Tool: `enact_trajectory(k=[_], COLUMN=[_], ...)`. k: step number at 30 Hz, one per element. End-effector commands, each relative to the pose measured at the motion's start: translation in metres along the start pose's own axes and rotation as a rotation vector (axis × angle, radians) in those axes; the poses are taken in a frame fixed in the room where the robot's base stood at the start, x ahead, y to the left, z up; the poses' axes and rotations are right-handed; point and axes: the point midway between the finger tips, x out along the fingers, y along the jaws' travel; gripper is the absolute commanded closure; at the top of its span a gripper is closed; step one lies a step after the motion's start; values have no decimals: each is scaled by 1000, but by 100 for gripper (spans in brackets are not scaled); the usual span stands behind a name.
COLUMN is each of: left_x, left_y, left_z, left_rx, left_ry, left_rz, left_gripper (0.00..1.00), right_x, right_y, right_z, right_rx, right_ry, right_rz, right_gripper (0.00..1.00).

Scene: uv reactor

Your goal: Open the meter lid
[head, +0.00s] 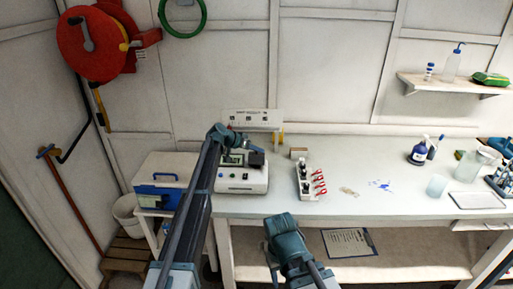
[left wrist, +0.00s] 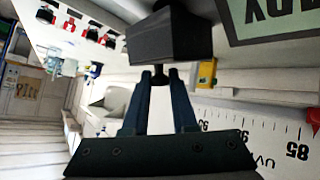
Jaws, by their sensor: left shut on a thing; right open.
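The white meter (head: 240,180) stands on the bench, with a greenish display and a dark block on its top right, which looks like the lid (head: 256,158). In the left wrist view the dark lid (left wrist: 168,38) is just beyond my fingertips. My left gripper (head: 232,138) is over the meter; its fingers (left wrist: 160,78) are shut on a small dark knob or stem below the block. The fingers partly hide the knob, and I cannot tell how far the lid is raised. My right gripper (head: 285,235) is open and apart from the meter, in front of the bench edge.
A blue and white box (head: 165,180) stands left of the meter. A rack with red-handled items (head: 311,182) stands to its right. A white panel (head: 252,119) is behind the meter. The bench (head: 345,170) has free room right of the rack.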

Motion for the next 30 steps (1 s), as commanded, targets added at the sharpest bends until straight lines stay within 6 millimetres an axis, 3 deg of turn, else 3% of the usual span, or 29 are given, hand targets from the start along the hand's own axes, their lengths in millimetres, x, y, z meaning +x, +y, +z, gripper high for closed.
enact_trajectory(k=[1, 9, 29, 30], left_x=[0, 4, 6, 6], left_y=[-4, -10, -13, -13], left_z=[-8, -15, -16, -16], left_rx=[-19, -111, -153, -153], left_ry=[-22, -119, -165, -164], left_rz=[7, 44, 61, 61], left_gripper=[100, 100, 100, 72], right_x=[-9, -21, -25, -25], right_y=[1, 2, 2, 2], right_z=[0, 1, 2, 2], right_rx=[0, -1, -1, -1], right_ry=[0, 0, 0, 0], right_rz=[0, 0, 0, 0], right_gripper=[50, 50, 50, 50])
